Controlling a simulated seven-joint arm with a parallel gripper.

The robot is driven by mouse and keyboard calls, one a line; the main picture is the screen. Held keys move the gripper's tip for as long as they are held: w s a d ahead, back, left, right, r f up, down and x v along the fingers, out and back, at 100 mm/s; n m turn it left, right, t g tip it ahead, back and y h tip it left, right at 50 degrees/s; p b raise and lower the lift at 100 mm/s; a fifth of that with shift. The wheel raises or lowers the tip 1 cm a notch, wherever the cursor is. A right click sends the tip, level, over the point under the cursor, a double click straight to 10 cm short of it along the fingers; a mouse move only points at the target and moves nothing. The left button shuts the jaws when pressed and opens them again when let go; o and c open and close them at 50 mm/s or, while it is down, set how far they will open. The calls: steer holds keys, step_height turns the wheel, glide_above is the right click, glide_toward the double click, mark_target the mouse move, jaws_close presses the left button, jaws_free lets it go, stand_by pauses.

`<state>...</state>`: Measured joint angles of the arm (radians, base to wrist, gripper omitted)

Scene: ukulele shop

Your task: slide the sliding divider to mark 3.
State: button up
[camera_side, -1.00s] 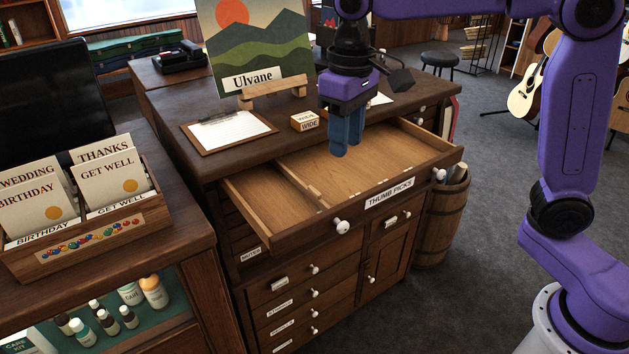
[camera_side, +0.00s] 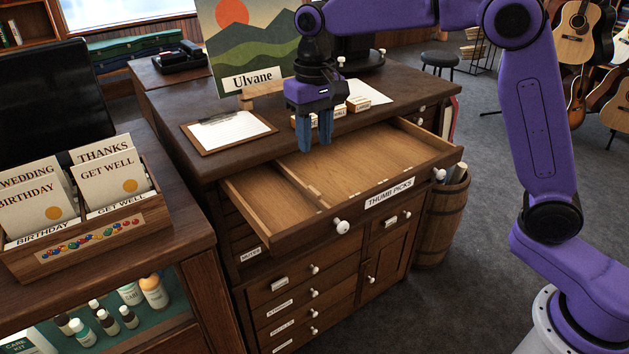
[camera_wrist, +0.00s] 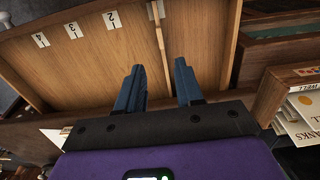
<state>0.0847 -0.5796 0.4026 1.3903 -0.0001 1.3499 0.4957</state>
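The sliding divider (camera_side: 303,184) is a thin wooden strip standing across the open drawer (camera_side: 385,158), towards its left end in the side view. In the wrist view the divider (camera_wrist: 161,38) lies beside a partly covered white label. Mark 2 (camera_wrist: 111,20), mark 3 (camera_wrist: 72,31) and mark 4 (camera_wrist: 40,40) run off to its left. My gripper (camera_side: 315,147) hangs above the drawer near its back edge. Its blue fingers are apart and empty. In the wrist view the divider passes through the gap between the fingertips (camera_wrist: 159,66), apparently below them.
A card rack (camera_side: 90,238) stands at left. The drawer floor right of the divider in the side view is clear.

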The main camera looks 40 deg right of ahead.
mark_target(314, 190)
step_height(314, 190, down, 11)
steer(key=shift+r, duration=0.1)
stand_by(0.3)
jaws_close()
stand_by(1.4)
